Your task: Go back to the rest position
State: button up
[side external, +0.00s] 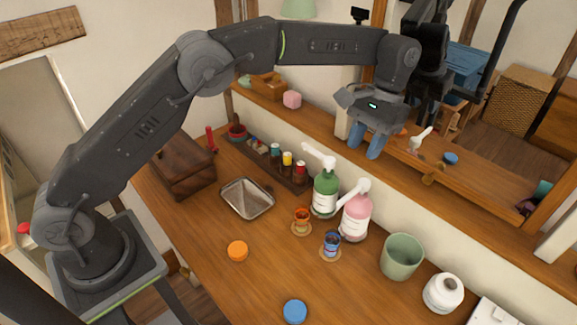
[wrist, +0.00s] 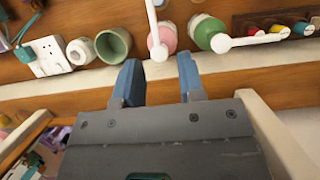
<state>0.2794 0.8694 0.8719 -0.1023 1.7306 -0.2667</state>
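My gripper (side external: 366,142) is up over the wooden wall ledge behind the table, near a wooden post. In the wrist view its two blue fingers (wrist: 159,82) stand apart with nothing between them, so it is open and empty. The fingers are above and behind the green pump bottle (side external: 326,194) and the pink pump bottle (side external: 355,217), clear of both. My arm reaches across from the left, raised high over the table.
On the table (side external: 200,270) are a metal tray (side external: 247,198), an orange lid (side external: 237,251), a blue lid (side external: 295,311), a green cup (side external: 402,257), a white jar (side external: 443,293) and a wooden box (side external: 183,168). Small items sit on the ledge (side external: 320,122). The table's front is mostly clear.

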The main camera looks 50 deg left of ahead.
jog(key=s+a+r+t, duration=0.5)
jog(key=s+a+r, duration=0.5)
jog(key=s+r, duration=0.15)
jog(key=s+a+f+t, duration=0.2)
jog(key=s+a, duration=0.1)
jog(key=s, duration=0.5)
jog(key=s+a+f+t, duration=0.2)
jog(key=s+a, duration=0.1)
jog(key=s, duration=0.6)
jog(key=shift+f+t, duration=0.2)
jog(key=shift+t, duration=0.1)
